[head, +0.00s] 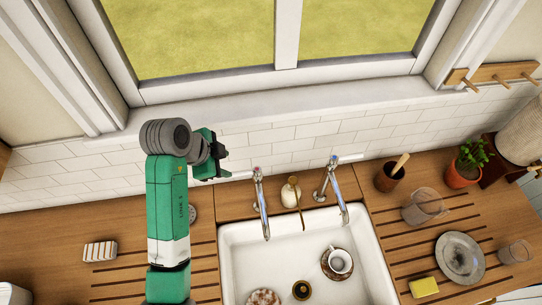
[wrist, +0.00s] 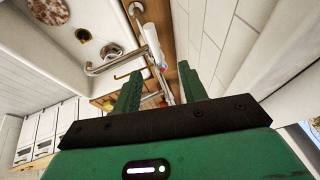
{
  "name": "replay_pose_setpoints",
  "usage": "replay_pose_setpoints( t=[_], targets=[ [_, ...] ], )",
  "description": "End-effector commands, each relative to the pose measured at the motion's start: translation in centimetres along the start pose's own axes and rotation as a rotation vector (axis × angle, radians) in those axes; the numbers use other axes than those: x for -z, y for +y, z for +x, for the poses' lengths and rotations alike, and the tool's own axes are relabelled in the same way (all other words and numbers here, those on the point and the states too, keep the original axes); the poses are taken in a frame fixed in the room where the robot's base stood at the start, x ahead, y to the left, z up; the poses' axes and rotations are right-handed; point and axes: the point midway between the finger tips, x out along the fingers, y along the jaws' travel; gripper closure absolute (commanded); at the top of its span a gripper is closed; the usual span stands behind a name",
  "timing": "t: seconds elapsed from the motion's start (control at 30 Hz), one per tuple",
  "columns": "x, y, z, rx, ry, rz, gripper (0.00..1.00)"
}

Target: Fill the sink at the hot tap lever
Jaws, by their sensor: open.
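The hot tap (head: 262,205) is the left chrome tap behind the white sink (head: 228,250), with a small red mark on top. Its pale lever (head: 241,176) points left toward my gripper (head: 222,166). My gripper is open and empty, just left of the lever; contact cannot be told. In the wrist view the two green fingers of my gripper (wrist: 160,88) stand apart, with chrome tap parts (wrist: 100,69) beyond them. Which tap these belong to is unclear. No water stream or standing water shows in the sink.
A second tap (head: 335,185) and a pale bottle (head: 290,193) stand right of the hot tap. The sink holds a cup (head: 340,261) on a saucer and a patterned plate (head: 263,298). A tiled wall (head: 240,143) is close behind. A glass jug (head: 424,207) stands right.

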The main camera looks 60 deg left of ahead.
Motion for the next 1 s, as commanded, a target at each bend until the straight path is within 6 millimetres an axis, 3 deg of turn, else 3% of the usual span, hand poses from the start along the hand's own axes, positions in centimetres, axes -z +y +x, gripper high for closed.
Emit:
replay_pose_setpoints(
  t=[0.07,0.27,0.5,0.7,1.0],
  targets=[
    [-1.5,0.4,0.2,-0.032,-0.006,0.001,0.58],
    [-1.5,0.5,0.9,-0.038,-0.006,0.005,0.58],
    [-1.5,0.7,5.1,-0.038,-0.006,0.004,0.58],
    [-1.5,0.7,7.5,-0.034,-0.006,0.004,0.58],
    [-1.5,0.8,8.0,-0.033,-0.007,0.005,0.58]
  ],
)
